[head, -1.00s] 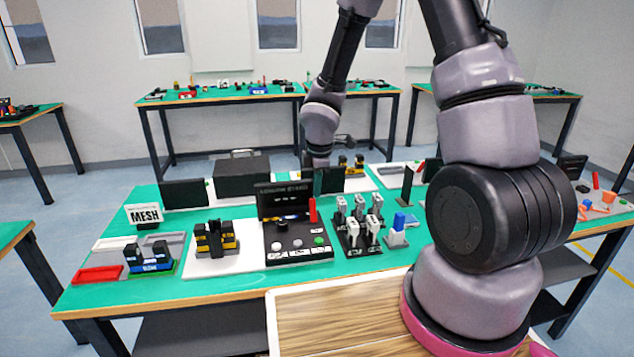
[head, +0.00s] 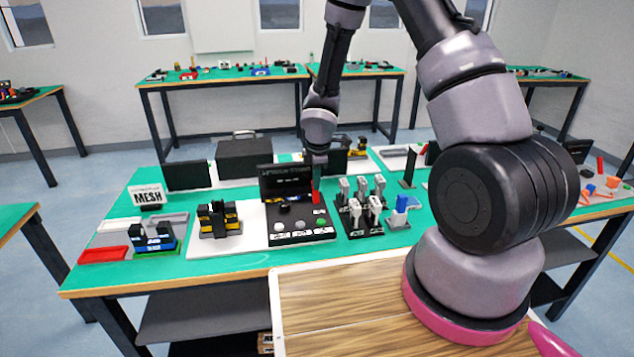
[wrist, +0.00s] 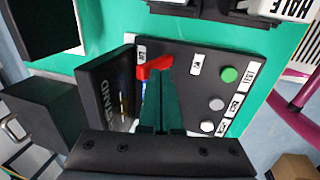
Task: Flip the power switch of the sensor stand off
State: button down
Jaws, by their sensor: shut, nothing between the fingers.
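The sensor stand (head: 283,240) is a black base plate with an upright dark panel (head: 279,181) at its back, on the green table. Its red switch lever (head: 316,197) stands at the right side of the base, next to that panel. In the wrist view the red lever (wrist: 155,67) lies across the tips of my gripper (wrist: 162,84), with white labels on either side. My gripper (head: 316,182) is shut and empty, pointing down just at the lever. I cannot tell whether it touches it. The fingers partly hide the lever's base.
A green button (wrist: 229,74) and grey-white buttons (wrist: 216,104) sit along the stand's front. A rack of grey-topped pieces (head: 362,217) stands close on the right. Black-yellow parts (head: 219,222) stand on a white mat to the left. A black case (head: 245,160) is behind.

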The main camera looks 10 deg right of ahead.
jog(key=shift+w+f, duration=0.2)
jog(key=shift+w, duration=0.55)
jog(key=shift+w+r, duration=0.1)
jog(key=shift+w, duration=0.15)
jog(key=shift+s+d, duration=0.1)
jog(key=shift+s, duration=0.05)
